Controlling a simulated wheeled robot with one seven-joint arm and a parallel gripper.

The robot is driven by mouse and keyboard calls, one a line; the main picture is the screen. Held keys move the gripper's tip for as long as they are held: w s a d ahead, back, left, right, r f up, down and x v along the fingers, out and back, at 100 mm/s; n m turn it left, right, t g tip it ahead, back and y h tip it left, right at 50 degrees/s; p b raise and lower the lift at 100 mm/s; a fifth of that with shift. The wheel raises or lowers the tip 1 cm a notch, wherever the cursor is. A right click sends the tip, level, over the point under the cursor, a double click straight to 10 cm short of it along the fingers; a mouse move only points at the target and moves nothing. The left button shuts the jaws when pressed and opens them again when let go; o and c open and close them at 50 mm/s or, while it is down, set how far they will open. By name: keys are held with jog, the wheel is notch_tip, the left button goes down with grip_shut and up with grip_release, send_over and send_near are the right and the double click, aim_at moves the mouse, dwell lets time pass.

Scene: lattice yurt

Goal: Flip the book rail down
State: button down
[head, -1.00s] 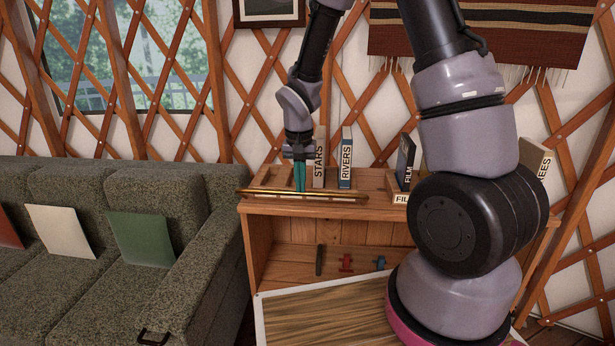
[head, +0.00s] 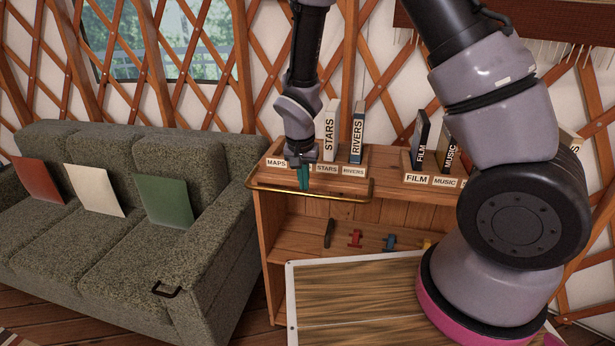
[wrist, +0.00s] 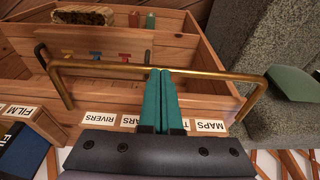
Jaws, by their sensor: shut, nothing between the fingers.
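The brass book rail (head: 340,196) runs along the front of the bookcase top (head: 385,188), below the label strip. In the wrist view the rail (wrist: 215,74) is a long bar with a bent arm at each end, standing out from the shelf front. My gripper (head: 303,186) points down at the left part of the rail. Its teal fingers (wrist: 161,75) are shut with nothing between them, and their tips are at the bar; whether they touch it I cannot tell. The STARS book (head: 330,135) and RIVERS book (head: 357,138) stand upright behind the labels.
FILM (head: 420,142) and MUSIC books stand in a labelled holder to the right. Small coloured items lie on the lower shelf. A wood-grain table top (head: 350,300) is in front, and a green-grey sofa (head: 190,255) with cushions is at left. My arm hides the right side.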

jog(key=shift+s+a+f+t+h, duration=0.1)
jog(key=shift+s+f+t+h, duration=0.15)
jog(key=shift+f+t, duration=0.7)
jog(key=shift+s+a+f+t+h, duration=0.2)
jog(key=shift+f+t, duration=0.35)
jog(key=shift+f, duration=0.75)
jog(key=shift+d+f, duration=0.1)
jog(key=v, duration=1)
jog(key=shift+s+r, duration=0.2)
jog(key=shift+r, duration=0.15)
